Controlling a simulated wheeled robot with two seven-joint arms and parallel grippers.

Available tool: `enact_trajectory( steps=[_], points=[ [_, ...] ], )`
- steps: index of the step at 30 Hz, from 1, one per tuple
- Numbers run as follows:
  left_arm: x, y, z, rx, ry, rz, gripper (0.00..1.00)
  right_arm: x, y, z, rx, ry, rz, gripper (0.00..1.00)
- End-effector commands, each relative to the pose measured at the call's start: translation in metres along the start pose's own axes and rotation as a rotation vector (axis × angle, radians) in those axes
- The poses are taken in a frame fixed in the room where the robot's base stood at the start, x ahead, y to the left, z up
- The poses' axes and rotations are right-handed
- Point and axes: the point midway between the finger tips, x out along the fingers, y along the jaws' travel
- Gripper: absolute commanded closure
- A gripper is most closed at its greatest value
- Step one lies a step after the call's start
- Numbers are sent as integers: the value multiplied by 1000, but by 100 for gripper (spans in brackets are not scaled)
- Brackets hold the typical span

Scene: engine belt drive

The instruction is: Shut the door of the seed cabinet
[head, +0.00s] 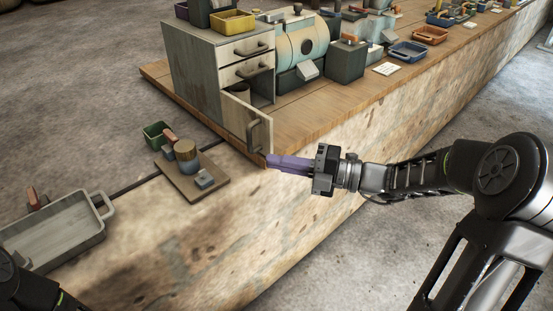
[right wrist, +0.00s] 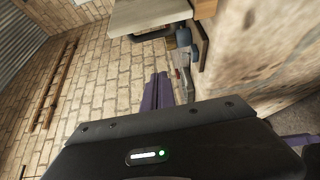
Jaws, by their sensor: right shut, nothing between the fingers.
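The seed cabinet (head: 195,68) is a pale, worn box at the left end of the wooden worktop, with two drawers above a door. Its door (head: 240,125) stands open, swung out toward the front edge, with a dark handle (head: 254,136) on its face. Part of the dark opening shows behind it. My right gripper (head: 270,161) has purple fingers, shut and empty, just below and right of the door's lower outer corner; whether they touch it I cannot tell. In the right wrist view the fingers (right wrist: 158,90) point toward a pale panel and dark handle. My left gripper is out of view.
A striped drum-like machine (head: 302,42) and a dark box (head: 346,60) stand right of the cabinet. A board with a round wooden-topped part (head: 186,151), a green bin (head: 156,134) and a grey tray (head: 55,232) are at left. Floor at lower right is clear.

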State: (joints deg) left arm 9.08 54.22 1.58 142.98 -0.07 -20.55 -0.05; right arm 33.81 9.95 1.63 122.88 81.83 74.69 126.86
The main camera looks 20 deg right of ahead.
Motion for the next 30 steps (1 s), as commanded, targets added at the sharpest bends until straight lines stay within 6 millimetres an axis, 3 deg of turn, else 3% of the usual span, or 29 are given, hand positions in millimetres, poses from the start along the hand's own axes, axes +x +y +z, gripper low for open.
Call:
enact_trajectory(
  steps=[13,21,30],
  points=[
    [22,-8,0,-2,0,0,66,85,-3,-1,0,4,1,100],
    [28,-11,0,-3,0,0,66,73,-1,33,-1,-1,0,100],
    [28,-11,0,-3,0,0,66,71,0,38,0,0,0,100]
  ],
)
